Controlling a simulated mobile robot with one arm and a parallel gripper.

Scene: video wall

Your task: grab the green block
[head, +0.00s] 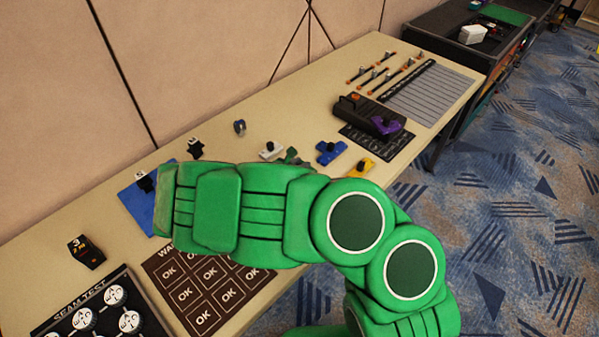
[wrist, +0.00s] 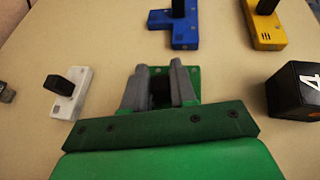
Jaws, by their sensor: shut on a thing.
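The green block (wrist: 195,84) lies on the beige table, with a flat green base and a black knob. In the wrist view my gripper (wrist: 160,88) has its grey fingers on either side of the black knob, shut on it. The fingers and palm hide part of the block. In the head view my green arm covers most of this spot, and only a small dark green piece (head: 292,156) shows above it; I cannot tell whether it is block or gripper.
A white block (wrist: 68,100) is left of the gripper. A blue block (wrist: 185,36) lies beyond it, with a yellow block (wrist: 267,32) at upper right. A black cube marked 4 (wrist: 295,92) stands close on the right. A black device with a purple part (head: 368,115) sits farther along the table.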

